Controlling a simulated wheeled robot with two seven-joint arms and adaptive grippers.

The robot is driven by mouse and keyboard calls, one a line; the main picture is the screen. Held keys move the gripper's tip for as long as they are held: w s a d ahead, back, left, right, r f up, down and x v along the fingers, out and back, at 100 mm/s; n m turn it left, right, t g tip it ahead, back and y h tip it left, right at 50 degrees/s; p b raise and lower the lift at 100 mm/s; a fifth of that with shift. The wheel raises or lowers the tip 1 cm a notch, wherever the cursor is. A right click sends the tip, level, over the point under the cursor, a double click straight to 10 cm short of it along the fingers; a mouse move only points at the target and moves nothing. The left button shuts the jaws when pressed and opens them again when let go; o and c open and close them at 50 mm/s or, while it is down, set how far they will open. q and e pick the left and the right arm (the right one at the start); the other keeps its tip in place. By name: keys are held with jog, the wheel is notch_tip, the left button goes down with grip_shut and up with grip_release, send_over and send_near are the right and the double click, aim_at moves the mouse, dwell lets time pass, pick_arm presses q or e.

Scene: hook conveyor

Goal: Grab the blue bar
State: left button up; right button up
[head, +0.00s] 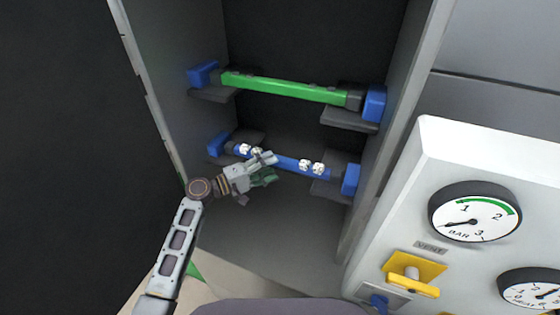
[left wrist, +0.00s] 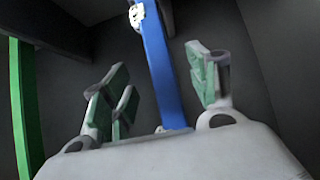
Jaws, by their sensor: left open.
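The blue bar (head: 290,163) lies across the lower pair of brackets inside the cabinet, with white fittings near both its ends. My left gripper (head: 266,168) is in front of the bar and hides part of its middle. In the left wrist view the blue bar (left wrist: 158,60) runs between the open green-padded fingers of my left gripper (left wrist: 165,92). A gap shows on both sides of the bar. Whether the fingers reach past the bar cannot be told. My right gripper is not in view.
A green bar (head: 285,88) rests on the upper brackets above the blue bar; it shows at the left in the wrist view (left wrist: 24,110). Cabinet walls (head: 180,50) close in both sides. A white panel (head: 440,160) with gauges and a yellow valve handle (head: 412,275) stands at the right.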

aim_at(277, 164)
pick_arm(q)
jog(key=shift+p+x, duration=0.5)
jog(key=shift+x, duration=1.5)
jog(key=shift+f, duration=0.1)
grip_shut()
